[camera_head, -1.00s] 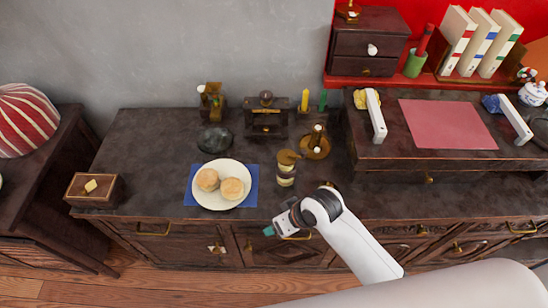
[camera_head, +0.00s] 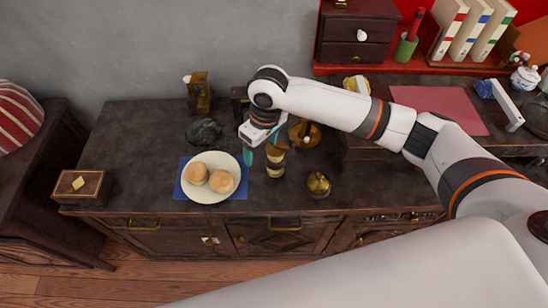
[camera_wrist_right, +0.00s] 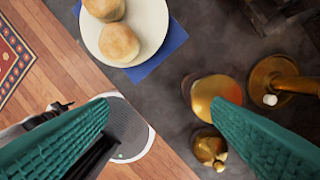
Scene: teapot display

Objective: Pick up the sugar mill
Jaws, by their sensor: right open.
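The sugar mill is most likely the small upright jar (camera_head: 275,162) with a brass top and dark bands, right of the plate in the head view. Its brass top (camera_wrist_right: 208,90) shows in the right wrist view, partly covered by a finger. My right gripper (camera_head: 260,154) is open, with teal fingers, above the cabinet top and close to the jar. In the wrist view (camera_wrist_right: 160,110) the jar lies towards the right finger, not centred between the fingers. No contact can be made out. My left gripper is not in view.
A white plate (camera_head: 212,163) with two buns lies left on a blue napkin (camera_head: 184,187). A brass candlestick (camera_head: 303,138) stands behind right, a small brass pot (camera_head: 318,184) to the right. A dark dish (camera_head: 204,131) and a wooden box (camera_head: 82,187) are further left.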

